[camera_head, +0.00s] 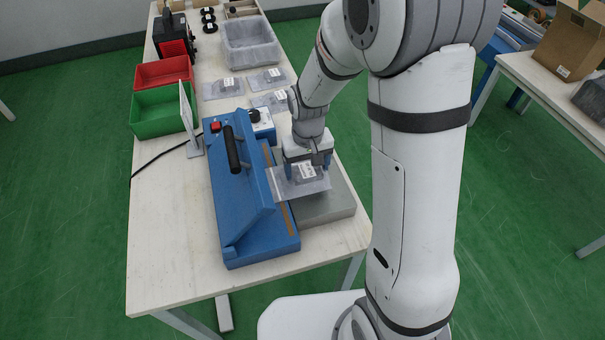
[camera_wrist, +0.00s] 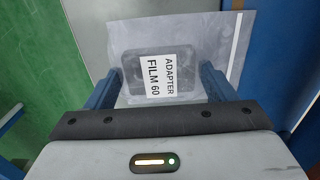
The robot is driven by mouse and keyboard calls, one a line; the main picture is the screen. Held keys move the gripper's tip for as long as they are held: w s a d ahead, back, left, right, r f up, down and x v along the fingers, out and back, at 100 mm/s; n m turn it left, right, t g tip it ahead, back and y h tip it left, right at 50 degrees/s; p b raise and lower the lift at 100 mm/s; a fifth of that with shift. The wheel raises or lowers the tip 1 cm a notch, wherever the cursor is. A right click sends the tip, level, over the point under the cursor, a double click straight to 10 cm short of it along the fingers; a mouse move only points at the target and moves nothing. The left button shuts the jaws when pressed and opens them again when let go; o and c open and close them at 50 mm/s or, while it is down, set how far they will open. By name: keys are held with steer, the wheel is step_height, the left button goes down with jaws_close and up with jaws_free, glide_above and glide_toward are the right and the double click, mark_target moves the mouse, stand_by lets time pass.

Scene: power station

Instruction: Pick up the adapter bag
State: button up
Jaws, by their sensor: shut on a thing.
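The adapter bag (camera_head: 287,183) is a clear flat bag with a dark adapter inside and a white label. In the wrist view the bag (camera_wrist: 228,28) shows its label, reading "ADAPTER FILM 60", between the two blue fingers. My gripper (camera_head: 309,160) is shut on the bag, over the blue sealing machine's right side and the grey plate (camera_head: 334,203). In the wrist view the fingers of my gripper (camera_wrist: 161,87) stand on either side of the adapter. Part of the bag is hidden by the gripper body.
The blue sealer (camera_head: 240,210) with a black handle stands left of my gripper. More bags (camera_head: 268,80) lie behind it, near a grey bin (camera_head: 250,53). Red (camera_head: 163,72) and green (camera_head: 158,113) bins and a thin upright panel (camera_head: 187,110) stand left. The table's front left is clear.

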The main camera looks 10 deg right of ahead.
steer(key=c, duration=0.5)
steer(key=shift+o, duration=0.2)
steer(key=shift+r, duration=0.15)
